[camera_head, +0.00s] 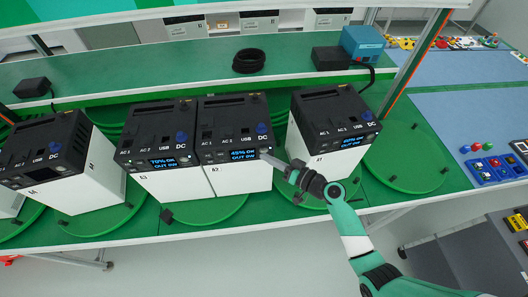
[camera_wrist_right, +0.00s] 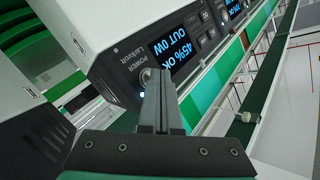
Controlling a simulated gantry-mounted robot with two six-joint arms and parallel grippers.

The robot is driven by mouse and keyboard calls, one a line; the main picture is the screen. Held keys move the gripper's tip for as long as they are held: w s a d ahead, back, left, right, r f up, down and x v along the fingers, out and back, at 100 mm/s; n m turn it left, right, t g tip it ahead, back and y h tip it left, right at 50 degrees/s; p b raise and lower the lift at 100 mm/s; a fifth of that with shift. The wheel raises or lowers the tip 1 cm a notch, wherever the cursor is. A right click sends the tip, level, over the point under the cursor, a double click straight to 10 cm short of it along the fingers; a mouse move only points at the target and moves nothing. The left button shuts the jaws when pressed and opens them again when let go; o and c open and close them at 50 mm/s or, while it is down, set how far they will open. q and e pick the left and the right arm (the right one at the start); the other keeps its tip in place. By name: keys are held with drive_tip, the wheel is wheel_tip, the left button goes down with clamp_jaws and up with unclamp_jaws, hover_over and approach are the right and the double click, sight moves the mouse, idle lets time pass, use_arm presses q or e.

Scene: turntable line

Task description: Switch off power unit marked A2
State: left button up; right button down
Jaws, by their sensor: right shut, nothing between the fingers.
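The power unit marked A2 (camera_head: 235,182) is a white box with a black top, on a green turntable. Its lit blue screen (camera_head: 243,155) reads 45% OK, OUT 0W; the screen shows upside down in the right wrist view (camera_wrist_right: 174,49). My right gripper (camera_head: 268,157) reaches the front right corner of A2's panel. In the wrist view its shut, empty fingers (camera_wrist_right: 156,78) point at the round power button (camera_wrist_right: 146,75), partly hidden behind them. A small light glows beside the button. I cannot tell whether the fingertips touch it. My left gripper is not in view.
A unit reading 70% OK (camera_head: 160,150) stands close on A2's left. Another lit unit (camera_head: 335,125) stands to the right, and a dark-screened unit (camera_head: 45,160) at far left. A black cable coil (camera_head: 249,61) and a teal box (camera_head: 362,43) lie behind.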

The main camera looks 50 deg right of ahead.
drive_tip(key=shift+w+d+b, duration=0.2)
drive_tip(key=shift+w+b, duration=0.05)
drive_tip(key=shift+b, duration=0.05)
idle(0.6)
idle(0.4)
drive_tip(key=shift+s+a, duration=0.5)
drive_tip(key=shift+s, duration=0.1)
drive_tip(key=s+a, duration=0.1)
drive_tip(key=s, duration=0.1)
drive_tip(key=s+a+p, duration=0.1)
drive_tip(key=s+a, duration=0.1)
drive_tip(key=shift+a+r, duration=0.1)
idle(0.9)
